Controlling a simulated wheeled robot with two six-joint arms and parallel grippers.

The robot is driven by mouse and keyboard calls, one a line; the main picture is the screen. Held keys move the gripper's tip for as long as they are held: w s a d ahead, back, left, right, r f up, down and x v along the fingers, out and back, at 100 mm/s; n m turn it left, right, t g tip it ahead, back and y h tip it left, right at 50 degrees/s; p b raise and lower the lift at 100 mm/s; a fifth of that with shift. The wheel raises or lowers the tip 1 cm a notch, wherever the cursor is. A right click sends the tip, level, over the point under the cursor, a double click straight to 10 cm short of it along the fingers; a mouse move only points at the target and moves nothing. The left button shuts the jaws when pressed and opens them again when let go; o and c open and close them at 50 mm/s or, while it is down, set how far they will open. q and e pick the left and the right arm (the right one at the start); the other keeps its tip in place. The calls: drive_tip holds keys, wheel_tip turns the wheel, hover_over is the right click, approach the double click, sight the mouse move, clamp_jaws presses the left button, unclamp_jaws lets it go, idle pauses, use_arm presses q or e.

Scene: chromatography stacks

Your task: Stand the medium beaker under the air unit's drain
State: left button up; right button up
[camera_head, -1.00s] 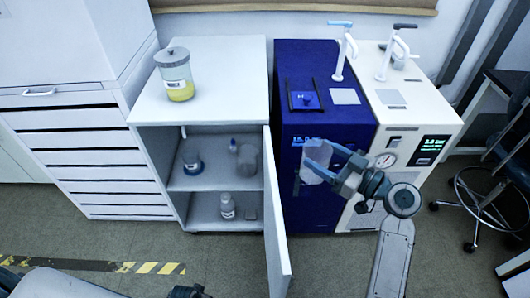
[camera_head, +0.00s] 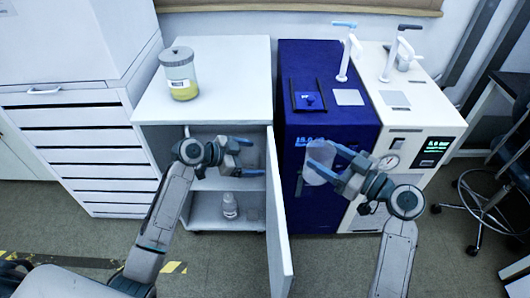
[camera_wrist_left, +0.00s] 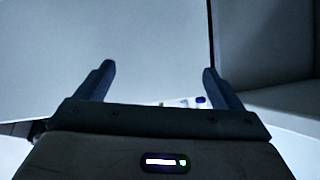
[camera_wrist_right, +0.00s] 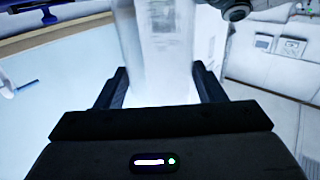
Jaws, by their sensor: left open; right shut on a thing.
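My right gripper (camera_head: 322,157) is shut on a clear beaker (camera_head: 316,166). It holds the beaker in front of the blue unit (camera_head: 330,205), beside the white unit (camera_head: 425,118) with a round gauge and a lit display. The beaker also fills the upper middle of the right wrist view (camera_wrist_right: 158,45), between the fingers. I cannot make out a drain on either unit. My left gripper (camera_head: 252,157) is open and empty, in front of the upper compartment of the open cabinet (camera_head: 205,112). The left wrist view shows its fingers apart with nothing between them.
The cabinet door (camera_head: 279,220) stands open between my two arms. A lidded jar of yellow liquid (camera_head: 181,75) stands on the cabinet top. A small bottle (camera_head: 229,206) is on the lower shelf. A stool (camera_head: 482,190) is at the right.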

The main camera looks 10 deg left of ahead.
use_arm(q)
drive_tip(key=s+d+r+m+g+h, duration=0.1)
drive_tip(key=s+d+r+g+h, duration=0.1)
drive_tip(key=s+d+r, duration=0.3)
drive_tip(key=s+d+r+m+g+h, duration=0.2)
drive_tip(key=s+r, duration=0.2)
drive_tip(key=r, duration=0.4)
drive_tip(key=x, duration=1.2)
drive_tip(key=shift+f, duration=0.2)
drive_tip(key=shift+a, duration=0.1)
drive_tip(key=c, duration=1.1)
drive_tip(key=shift+c, duration=0.5)
use_arm(e)
drive_tip(key=o, duration=1.1)
